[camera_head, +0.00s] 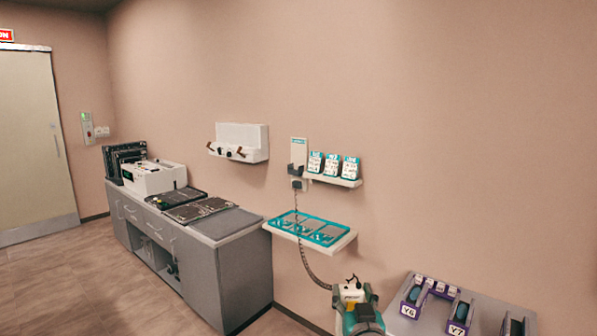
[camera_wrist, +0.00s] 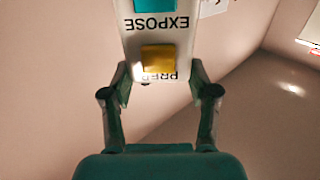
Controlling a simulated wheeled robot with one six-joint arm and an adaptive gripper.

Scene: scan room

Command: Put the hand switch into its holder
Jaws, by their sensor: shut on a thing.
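The hand switch (camera_wrist: 157,40) is white with a teal button, a yellow button and the words EXPOSE and PREP, upside down in the wrist view. My gripper (camera_wrist: 158,82) is shut on its lower end, one finger on each side. The switch's upper end is out of that view. In the head view my gripper (camera_head: 352,280) is low, in front of the wall, right of and below the holder; the switch is hard to make out there. The holder (camera_head: 298,157) is a pale wall plate with a dark grey cradle, which looks empty.
A coiled cord (camera_head: 304,252) hangs from a wall box (camera_head: 298,184) below the holder towards my gripper. A small shelf (camera_head: 333,180) with several teal-and-white units is right of the holder. A teal tray shelf (camera_head: 349,238) juts out below. A grey rack (camera_head: 430,319) stands right.

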